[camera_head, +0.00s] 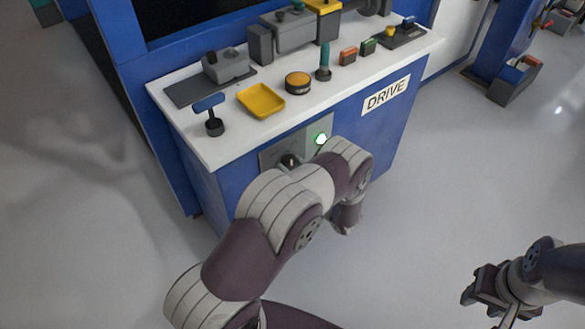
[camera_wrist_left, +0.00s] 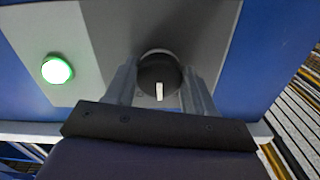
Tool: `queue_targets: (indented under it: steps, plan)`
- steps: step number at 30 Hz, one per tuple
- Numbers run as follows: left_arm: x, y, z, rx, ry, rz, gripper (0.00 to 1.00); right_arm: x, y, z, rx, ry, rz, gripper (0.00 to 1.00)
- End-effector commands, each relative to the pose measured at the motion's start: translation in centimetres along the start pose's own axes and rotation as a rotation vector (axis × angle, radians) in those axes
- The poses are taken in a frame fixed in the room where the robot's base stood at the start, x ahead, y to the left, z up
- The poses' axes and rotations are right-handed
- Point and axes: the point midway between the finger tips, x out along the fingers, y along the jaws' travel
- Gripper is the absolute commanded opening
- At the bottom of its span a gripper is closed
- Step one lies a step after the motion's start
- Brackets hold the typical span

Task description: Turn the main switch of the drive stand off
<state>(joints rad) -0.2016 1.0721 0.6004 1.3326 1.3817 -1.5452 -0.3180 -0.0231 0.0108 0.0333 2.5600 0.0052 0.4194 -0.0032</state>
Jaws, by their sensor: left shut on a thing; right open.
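The drive stand (camera_head: 225,185) is a blue cabinet with a white top and a DRIVE label (camera_head: 387,95). Its main switch is a black round knob (camera_head: 290,160) on a grey plate, partly covered by my left arm. In the left wrist view the knob (camera_wrist_left: 158,72) has a white mark pointing to the bottom of the picture. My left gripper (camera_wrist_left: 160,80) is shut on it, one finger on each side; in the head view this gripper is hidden. A green lamp (camera_head: 320,138) beside the switch is lit, also in the left wrist view (camera_wrist_left: 56,68). My right gripper (camera_head: 487,288) is open and empty over the floor.
On the stand's top are a yellow tray (camera_head: 261,101), an orange button (camera_head: 298,82), a blue-handled lever (camera_head: 211,113) and a green-handled lever (camera_head: 324,62). A blue frame (camera_head: 485,70) stands at the right. The floor between is clear.

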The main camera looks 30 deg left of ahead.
Motion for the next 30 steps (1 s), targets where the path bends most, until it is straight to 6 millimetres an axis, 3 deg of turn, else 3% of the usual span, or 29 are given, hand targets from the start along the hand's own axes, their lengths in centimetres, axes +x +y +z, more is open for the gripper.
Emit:
queue_targets:
  steps: [15, 30]
  plan:
    - [-0.04, 0.17, 0.1, -0.421, -0.001, 0.001, 0.23, 0.86, 0.0, 0.1, 0.0, 0.0, 0.0, 0.43]
    - [-0.04, 0.21, 0.03, -0.58, -0.001, 0.001, 0.23, 1.11, 0.0, 0.13, 0.0, 0.0, 0.0, 0.43]
